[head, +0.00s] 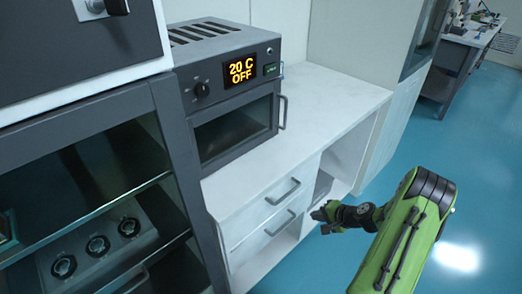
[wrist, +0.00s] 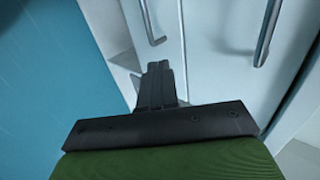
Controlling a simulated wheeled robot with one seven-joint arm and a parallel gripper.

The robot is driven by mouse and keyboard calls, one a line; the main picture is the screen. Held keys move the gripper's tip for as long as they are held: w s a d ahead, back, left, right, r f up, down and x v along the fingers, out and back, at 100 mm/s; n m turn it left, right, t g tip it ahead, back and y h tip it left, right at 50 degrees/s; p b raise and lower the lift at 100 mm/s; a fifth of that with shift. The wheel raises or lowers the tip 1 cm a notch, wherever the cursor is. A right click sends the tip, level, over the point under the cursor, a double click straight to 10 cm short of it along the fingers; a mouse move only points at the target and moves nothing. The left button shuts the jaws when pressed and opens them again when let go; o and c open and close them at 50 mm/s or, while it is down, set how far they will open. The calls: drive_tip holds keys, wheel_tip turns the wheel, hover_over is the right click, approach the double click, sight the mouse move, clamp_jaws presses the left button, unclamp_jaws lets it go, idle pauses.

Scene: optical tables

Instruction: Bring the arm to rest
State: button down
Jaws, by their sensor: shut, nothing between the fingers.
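My green and black arm reaches in from the lower right in the head view. My gripper (head: 322,215) is at its far end, low in front of the white bench's drawers. In the wrist view my gripper (wrist: 158,68) shows its dark fingers together, shut with nothing between them. Two drawer handles show beyond the fingers there, apart from them.
A white bench (head: 335,95) carries a grey oven (head: 232,85) reading "20 C OFF". Its drawers (head: 270,205) are closed. A dark glass-fronted cabinet (head: 95,190) stands at left. Blue floor (head: 400,150) is open at right, with a far table (head: 470,38) beyond.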

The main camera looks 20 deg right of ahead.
drive_tip(key=s+a+r+n+g+p, duration=0.1)
drive_tip(key=a+r+n+p, duration=0.15)
drive_tip(key=a+r, duration=0.45)
drive_tip(key=a+r+n+g+h+p, duration=0.15)
drive_tip(key=a+r+n, duration=0.25)
drive_tip(key=r, duration=0.7)
drive_tip(key=s+a+r+n+g+p, duration=0.1)
drive_tip(key=a+r+n+g, duration=0.15)
drive_tip(key=a+r, duration=0.4)
drive_tip(key=s+a+r+n+t+h+p, duration=0.1)
drive_tip(key=s+a+r, duration=0.3)
drive_tip(key=s+r, duration=0.4)
drive_tip(key=s+a+r+n+p, duration=0.3)
drive_tip(key=s+r, duration=0.5)
drive_tip(key=s, duration=0.3)
drive_tip(key=shift+s+a+r+n+t+h+p, duration=0.2)
drive_tip(key=shift+a+n+t+h+p, duration=0.2)
drive_tip(key=shift+a+n, duration=0.15)
